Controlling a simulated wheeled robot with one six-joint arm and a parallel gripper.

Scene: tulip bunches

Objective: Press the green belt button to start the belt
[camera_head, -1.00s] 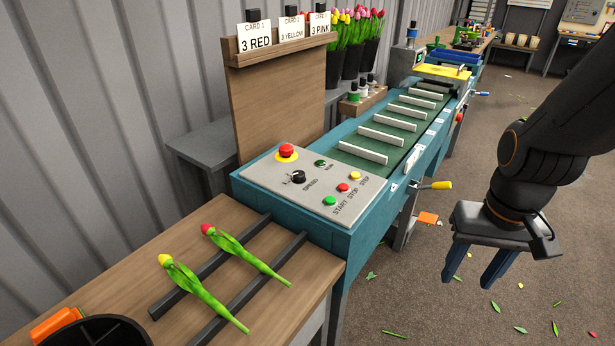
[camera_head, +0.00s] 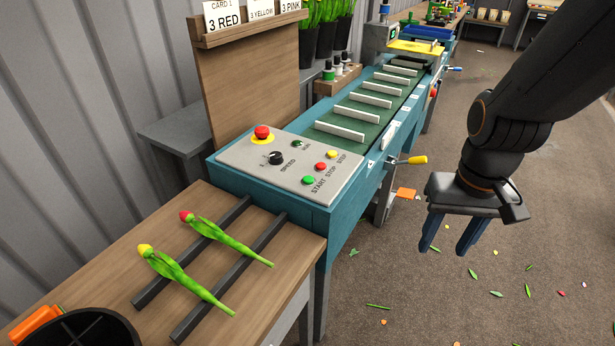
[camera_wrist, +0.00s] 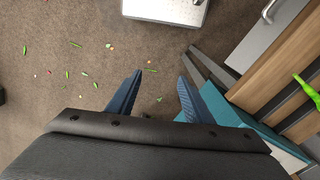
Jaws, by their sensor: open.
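The green start button (camera_head: 308,181) is the nearest of the small buttons on the grey control panel (camera_head: 241,157), beside the word START. The red stop button (camera_head: 321,167) and a yellow button (camera_head: 333,154) sit behind it. The panel is on the near end of the teal belt machine (camera_head: 340,222). The belt (camera_head: 352,114) is green with pale slats. My gripper (camera_head: 454,246) is open and empty, pointing down over the floor to the right of the machine. In the wrist view the fingers (camera_wrist: 157,95) stand apart with floor between them; the green button is not visible there.
A red mushroom button (camera_head: 262,132) and a black speed knob (camera_head: 275,158) are on the same panel. A yellow-tipped lever (camera_head: 417,160) sticks out from the machine's side. Two tulips (camera_head: 178,270) lie across dark rails on the wooden table (camera_head: 108,246). The floor around my gripper is open.

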